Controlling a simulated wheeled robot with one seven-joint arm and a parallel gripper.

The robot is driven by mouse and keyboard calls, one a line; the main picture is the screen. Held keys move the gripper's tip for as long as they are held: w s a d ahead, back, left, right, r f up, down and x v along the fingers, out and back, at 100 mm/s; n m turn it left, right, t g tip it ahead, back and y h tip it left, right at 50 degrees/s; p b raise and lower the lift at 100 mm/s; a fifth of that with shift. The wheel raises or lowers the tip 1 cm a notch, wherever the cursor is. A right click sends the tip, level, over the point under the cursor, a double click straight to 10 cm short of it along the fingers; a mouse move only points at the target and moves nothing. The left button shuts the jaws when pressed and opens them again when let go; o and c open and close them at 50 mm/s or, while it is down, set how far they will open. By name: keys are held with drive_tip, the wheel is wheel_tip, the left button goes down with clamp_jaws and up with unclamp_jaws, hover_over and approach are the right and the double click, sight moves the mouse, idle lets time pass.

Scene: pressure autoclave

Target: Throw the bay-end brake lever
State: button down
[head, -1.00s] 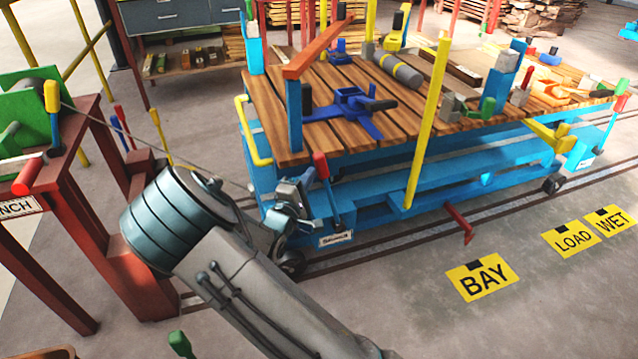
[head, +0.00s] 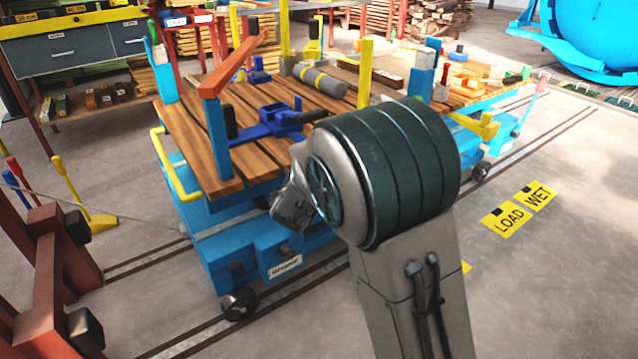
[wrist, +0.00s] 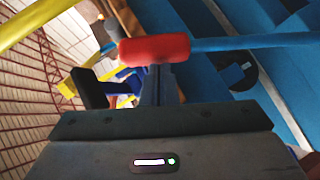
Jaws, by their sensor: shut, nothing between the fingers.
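In the wrist view a lever with a red grip (wrist: 155,49) and a blue shaft (wrist: 250,42) lies across the picture just past my fingertips. My gripper (wrist: 160,88) is shut and empty. Its fingers point at the red grip; I cannot tell whether they touch it. In the head view my arm hides this lever and my fingertips. The near end of the blue trolley (head: 225,255) shows there, with a small white label plate (head: 285,267) on it. Another red-gripped lever (head: 541,82) stands at the trolley's far right end.
The plank deck (head: 195,135) carries a blue clamp (head: 275,122) and a grey cylinder (head: 320,82). An orange-topped post (head: 235,67) and a yellow handrail (head: 170,168) stand at the near end. A dark red bench frame (head: 60,260) is at left.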

drive_tip(key=shift+w+d+f, duration=0.1)
drive_tip(key=shift+w+d, duration=0.05)
drive_tip(key=shift+d, duration=0.5)
drive_tip(key=shift+a, duration=0.1)
drive_tip(key=s+a+r+p, duration=0.1)
drive_tip(key=s+a+r, duration=0.1)
drive_tip(key=s, duration=0.3)
drive_tip(key=s+a+r+p, duration=0.1)
drive_tip(key=s+a+r, duration=0.2)
drive_tip(key=s, duration=0.3)
drive_tip(key=shift+s+a, duration=0.3)
drive_tip(key=shift+a, duration=0.05)
